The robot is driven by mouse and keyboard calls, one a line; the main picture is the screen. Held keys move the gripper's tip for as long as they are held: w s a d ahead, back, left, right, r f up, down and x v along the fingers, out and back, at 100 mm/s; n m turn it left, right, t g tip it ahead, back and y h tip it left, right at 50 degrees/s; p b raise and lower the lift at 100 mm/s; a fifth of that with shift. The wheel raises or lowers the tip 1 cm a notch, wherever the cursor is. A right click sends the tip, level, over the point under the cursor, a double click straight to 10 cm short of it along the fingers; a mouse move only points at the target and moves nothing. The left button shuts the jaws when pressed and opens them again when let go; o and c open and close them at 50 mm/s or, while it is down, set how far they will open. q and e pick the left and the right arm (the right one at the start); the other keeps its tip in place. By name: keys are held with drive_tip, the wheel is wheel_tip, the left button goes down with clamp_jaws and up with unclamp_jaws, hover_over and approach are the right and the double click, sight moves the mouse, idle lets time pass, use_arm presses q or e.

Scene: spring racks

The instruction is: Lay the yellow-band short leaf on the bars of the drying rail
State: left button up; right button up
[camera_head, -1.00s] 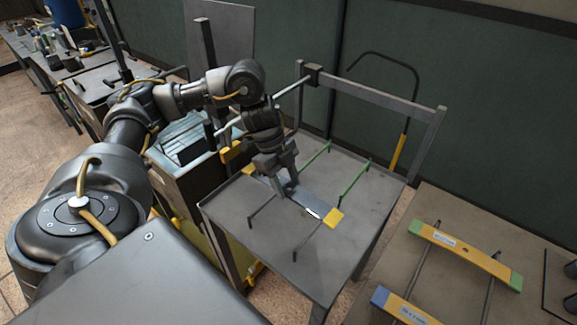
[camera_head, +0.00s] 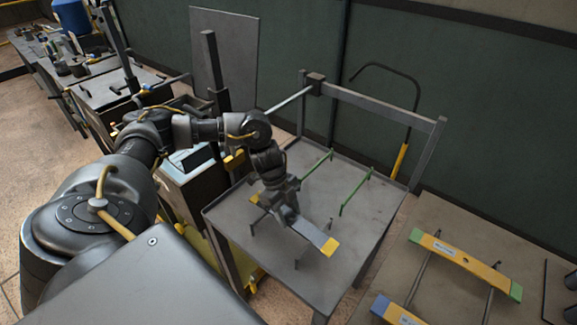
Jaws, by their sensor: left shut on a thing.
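The short leaf (camera_head: 312,234) is a flat grey strip with a yellow band at each end. My left gripper (camera_head: 288,218) is shut on its middle from above and hides that part. The drying rail is a pair of thin bars on the grey table, dark at the near side and green at the far side (camera_head: 356,193). The leaf spans crosswise over the dark near part of both bars. I cannot tell if it touches them. My right gripper is not in view.
A yellow leaf with green ends (camera_head: 460,262) and a blue-ended one (camera_head: 396,312) lie on bars on the right-hand table. The grey table (camera_head: 365,215) has an upright frame behind it. A dark cabinet stands to its left. The green bar part is free.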

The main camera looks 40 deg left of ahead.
use_arm(q)
drive_tip(key=shift+f, duration=0.2)
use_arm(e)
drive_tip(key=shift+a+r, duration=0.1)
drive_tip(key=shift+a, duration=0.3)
use_arm(q)
drive_tip(key=shift+f, duration=0.1)
drive_tip(key=shift+f, duration=0.4)
drive_tip(key=o, duration=0.9)
drive_tip(key=shift+f, duration=0.1)
drive_tip(key=o, duration=0.4)
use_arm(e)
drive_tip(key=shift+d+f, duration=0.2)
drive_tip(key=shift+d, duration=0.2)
